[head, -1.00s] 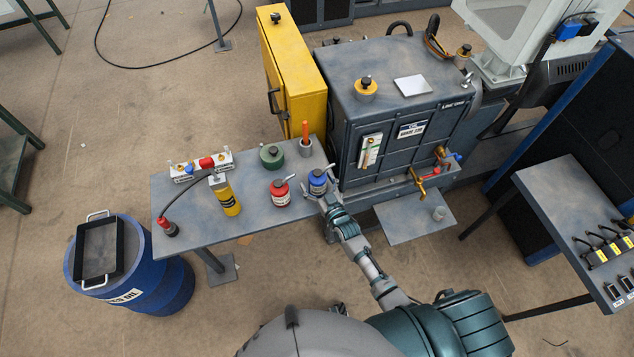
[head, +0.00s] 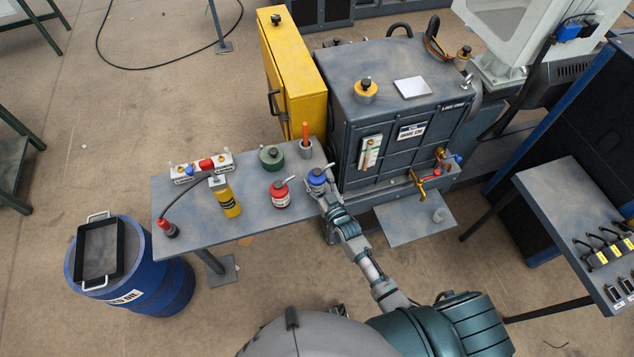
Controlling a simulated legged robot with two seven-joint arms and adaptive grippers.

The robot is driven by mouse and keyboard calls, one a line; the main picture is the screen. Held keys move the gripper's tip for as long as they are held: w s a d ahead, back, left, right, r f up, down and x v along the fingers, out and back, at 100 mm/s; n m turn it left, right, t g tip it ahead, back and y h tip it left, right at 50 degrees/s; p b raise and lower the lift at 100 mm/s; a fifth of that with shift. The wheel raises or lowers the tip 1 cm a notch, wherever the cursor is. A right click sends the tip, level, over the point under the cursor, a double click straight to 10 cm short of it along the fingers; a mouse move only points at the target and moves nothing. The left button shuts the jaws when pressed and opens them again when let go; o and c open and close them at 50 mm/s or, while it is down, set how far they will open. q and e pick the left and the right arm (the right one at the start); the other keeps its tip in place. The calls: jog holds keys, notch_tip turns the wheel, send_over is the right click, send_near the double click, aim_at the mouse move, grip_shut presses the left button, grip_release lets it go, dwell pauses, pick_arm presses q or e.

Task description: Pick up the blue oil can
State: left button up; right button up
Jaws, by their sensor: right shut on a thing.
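The blue oil can (head: 316,178) stands upright at the right end of the grey table, beside the red can. My right gripper (head: 320,186) reaches it from the front right and is shut on it. The gripper's fingers partly cover the can's lower body. I cannot tell whether the can's base touches the table. My left gripper is not in view.
A red can (head: 280,194), a green can (head: 271,157), a holder with an orange handle (head: 305,146) and a yellow bottle (head: 226,198) stand on the grey table (head: 257,221). The grey machine (head: 400,110) rises close to the right of the blue can.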

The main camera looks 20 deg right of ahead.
notch_tip(320, 180, up, 3)
jog(key=shift+f, duration=0.2)
jog(key=s+r, duration=0.1)
jog(key=s, duration=1.5)
jog(key=shift+r+p, duration=0.3)
